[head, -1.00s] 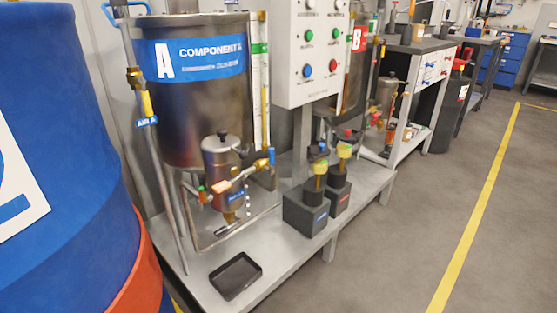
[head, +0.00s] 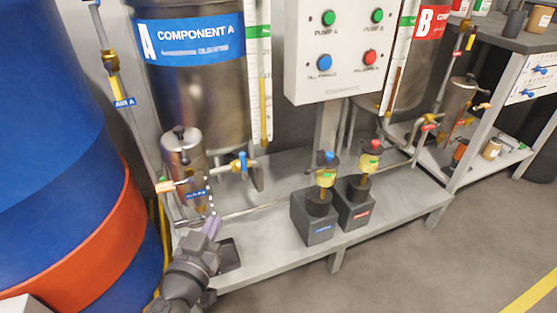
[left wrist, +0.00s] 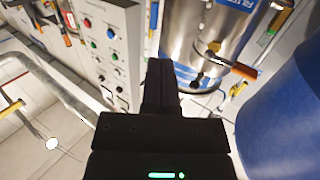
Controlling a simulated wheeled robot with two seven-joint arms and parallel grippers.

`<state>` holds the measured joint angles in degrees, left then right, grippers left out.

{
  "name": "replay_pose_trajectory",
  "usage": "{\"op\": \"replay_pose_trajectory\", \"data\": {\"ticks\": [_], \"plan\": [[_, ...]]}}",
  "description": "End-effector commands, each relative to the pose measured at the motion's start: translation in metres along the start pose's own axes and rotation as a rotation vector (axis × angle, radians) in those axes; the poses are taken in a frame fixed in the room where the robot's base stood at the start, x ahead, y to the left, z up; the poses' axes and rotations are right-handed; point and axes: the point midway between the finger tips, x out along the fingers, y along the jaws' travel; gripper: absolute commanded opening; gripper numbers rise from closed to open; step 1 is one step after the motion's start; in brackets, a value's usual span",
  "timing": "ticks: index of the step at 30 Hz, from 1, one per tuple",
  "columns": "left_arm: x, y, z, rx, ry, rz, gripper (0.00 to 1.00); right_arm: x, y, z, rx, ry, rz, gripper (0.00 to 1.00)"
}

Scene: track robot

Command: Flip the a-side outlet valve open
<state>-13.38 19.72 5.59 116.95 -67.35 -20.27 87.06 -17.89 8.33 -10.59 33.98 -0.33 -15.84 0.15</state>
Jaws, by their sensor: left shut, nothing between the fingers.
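The steel tank labelled Component A (head: 190,75) stands at the left in the head view. A valve with a blue handle (head: 241,162) sits on the pipe at its lower right. A small steel canister (head: 182,160) stands in front of the tank, with an orange-handled valve (head: 175,186) low on it. An orange handle (left wrist: 243,71) also shows beside steel in the left wrist view. My left gripper (head: 211,227) is shut and empty, below and in front of the canister, apart from the valves. Its dark fingers (left wrist: 160,85) show in the wrist view. My right gripper is out of view.
A blue and red drum (head: 75,230) stands close at the left. A black tray (head: 229,256) lies beside my left gripper on the grey bench (head: 275,262). Two dark pump blocks (head: 318,225) stand right of it, under the white button panel (head: 345,45).

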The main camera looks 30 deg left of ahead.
Motion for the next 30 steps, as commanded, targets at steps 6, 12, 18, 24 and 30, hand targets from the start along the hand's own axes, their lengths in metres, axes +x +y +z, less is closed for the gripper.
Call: {"op": "replay_pose_trajectory", "data": {"ticks": [6, 12, 18, 24, 30], "plan": [[0.001, 0.002, -0.015, -0.016, 0.042, 0.008, 0.0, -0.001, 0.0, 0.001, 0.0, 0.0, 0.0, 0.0], [0.002, 0.002, -0.015, -0.015, 0.04, 0.008, 0.0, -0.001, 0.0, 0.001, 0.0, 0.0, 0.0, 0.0], [0.029, 0.002, -0.017, -0.011, 0.043, 0.008, 0.0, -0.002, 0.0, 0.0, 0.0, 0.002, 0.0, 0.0], [0.073, 0.002, -0.016, -0.011, 0.041, 0.008, 0.0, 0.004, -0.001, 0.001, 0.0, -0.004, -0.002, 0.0], [0.114, 0.002, -0.015, -0.011, 0.039, 0.006, 0.0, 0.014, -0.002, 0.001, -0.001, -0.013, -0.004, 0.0]]}}
